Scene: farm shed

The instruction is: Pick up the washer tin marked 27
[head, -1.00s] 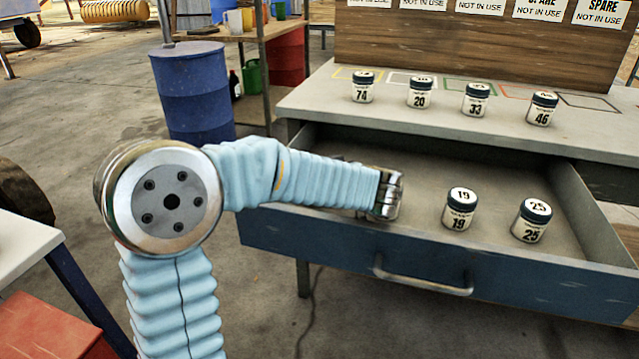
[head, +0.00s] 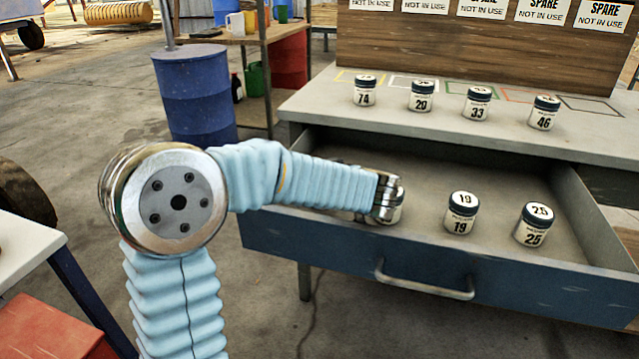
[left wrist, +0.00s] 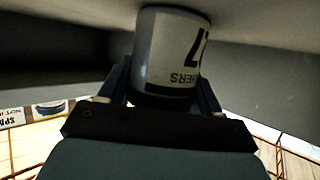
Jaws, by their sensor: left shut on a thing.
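My left gripper (head: 389,203) reaches into the open drawer from the left and is low inside it. In the left wrist view it is shut on a white tin (left wrist: 172,50) with dark printing, its fingers on both sides. The tin appears upside down in that view, with a 7 and part of the word "WASHERS" showing; the rest of the number is turned out of sight. In the head view this tin is mostly hidden by the gripper. I cannot tell whether it touches the drawer floor. My right gripper is not in view.
Tins 19 (head: 461,213) and 25 (head: 533,224) stand in the drawer (head: 350,262), right of the gripper. Tins 74 (head: 364,91), one like 20 or 29 (head: 422,96), 33 (head: 476,104) and 46 (head: 543,113) stand on the bench top (head: 330,103). A blue drum (head: 193,95) stands behind.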

